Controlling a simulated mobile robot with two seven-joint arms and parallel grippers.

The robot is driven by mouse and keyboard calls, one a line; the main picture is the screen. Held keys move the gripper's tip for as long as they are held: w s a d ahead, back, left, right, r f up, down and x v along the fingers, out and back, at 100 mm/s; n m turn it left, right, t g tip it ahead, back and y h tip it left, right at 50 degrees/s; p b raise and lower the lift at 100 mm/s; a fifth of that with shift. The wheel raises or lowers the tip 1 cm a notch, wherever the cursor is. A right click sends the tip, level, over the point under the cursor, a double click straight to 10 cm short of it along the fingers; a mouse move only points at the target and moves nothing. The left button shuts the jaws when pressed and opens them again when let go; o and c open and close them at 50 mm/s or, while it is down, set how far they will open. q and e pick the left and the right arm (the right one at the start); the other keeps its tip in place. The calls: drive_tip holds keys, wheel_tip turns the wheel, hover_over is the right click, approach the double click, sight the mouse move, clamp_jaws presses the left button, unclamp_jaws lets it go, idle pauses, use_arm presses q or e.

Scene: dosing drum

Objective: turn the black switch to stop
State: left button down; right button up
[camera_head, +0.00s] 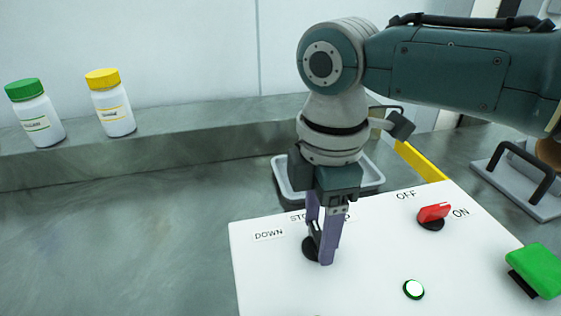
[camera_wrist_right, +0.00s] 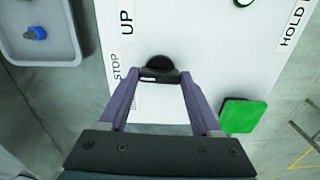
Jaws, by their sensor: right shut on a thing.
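The black switch (camera_head: 310,247) sits on the white control panel (camera_head: 370,275); its round base and handle show in the right wrist view (camera_wrist_right: 160,64). Labels DOWN, STOP and UP stand along the panel edge beside it, with STOP and UP partly hidden by my arm in the head view. My right gripper (camera_head: 320,256) points down at the switch, its two purple fingers shut on the handle. The fingers hide part of the switch, and I cannot tell exactly which label the handle points to. My left gripper is not in view.
A red switch (camera_head: 433,213) sits between OFF and ON labels. A white button with a green ring (camera_head: 413,289) and a green block (camera_head: 537,268) are nearby. A grey tray (camera_wrist_right: 45,50) holds a blue item. Green-capped (camera_head: 35,115) and yellow-capped (camera_head: 111,105) bottles stand on the ledge.

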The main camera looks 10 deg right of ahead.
sight(318, 235)
drive_tip(key=shift+n, duration=0.3)
drive_tip(key=o, duration=1.4)
drive_tip(key=shift+r, duration=0.1)
wheel_tip(318, 235, up, 10)
drive_tip(key=shift+f+p, duration=0.1)
drive_tip(key=shift+p, duration=0.55)
drive_tip(key=shift+s, duration=0.1)
